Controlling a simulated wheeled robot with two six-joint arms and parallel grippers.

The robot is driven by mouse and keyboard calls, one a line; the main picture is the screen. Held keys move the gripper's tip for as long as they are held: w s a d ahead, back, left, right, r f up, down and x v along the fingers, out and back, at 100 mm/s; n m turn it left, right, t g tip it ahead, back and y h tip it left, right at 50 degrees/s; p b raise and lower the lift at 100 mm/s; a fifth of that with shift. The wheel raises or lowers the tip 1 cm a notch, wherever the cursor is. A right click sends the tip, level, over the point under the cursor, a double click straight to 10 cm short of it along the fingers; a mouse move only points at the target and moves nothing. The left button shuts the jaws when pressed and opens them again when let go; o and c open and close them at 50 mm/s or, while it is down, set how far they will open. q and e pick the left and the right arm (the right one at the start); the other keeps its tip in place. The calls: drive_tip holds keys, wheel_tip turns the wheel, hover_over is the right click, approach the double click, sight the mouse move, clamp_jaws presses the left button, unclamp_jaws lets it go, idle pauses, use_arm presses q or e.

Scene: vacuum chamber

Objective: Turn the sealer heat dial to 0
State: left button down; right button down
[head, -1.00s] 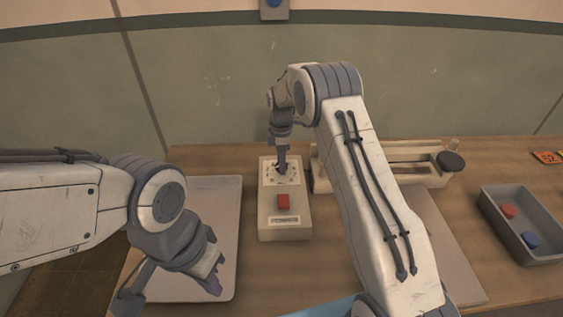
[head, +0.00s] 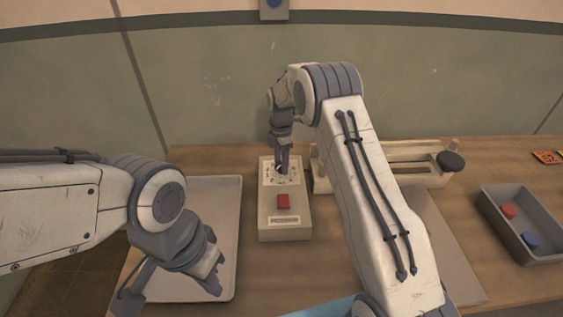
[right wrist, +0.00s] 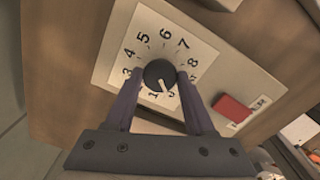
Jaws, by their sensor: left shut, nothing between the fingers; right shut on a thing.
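The sealer control box (head: 284,222) stands on the table, with a white dial plate and a red button (head: 283,201) on top. My right gripper (head: 283,172) points down at the dial in the head view. In the right wrist view my right gripper (right wrist: 159,80) is shut on the black heat dial knob (right wrist: 160,73), one finger on each side. The knob's white pointer faces the lower edge of the number ring, just beside the 1, on the side away from the 3. The figure there is partly hidden. My left gripper (head: 213,279) is shut and empty over the grey tray.
The grey tray (head: 226,200) lies left of the box. The sealer's long pale body (head: 430,178) with a dark round knob (head: 450,161) stands right of it, partly behind my right arm. A grey bin (head: 522,227) holds red and blue discs at the far right.

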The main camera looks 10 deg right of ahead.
drive_tip(key=shift+w+r, duration=0.1)
drive_tip(key=shift+c, duration=1.3)
unclamp_jaws()
wheel_tip(320, 180, up, 10)
drive_tip(key=b, duration=0.2)
drive_tip(key=shift+r, duration=0.2)
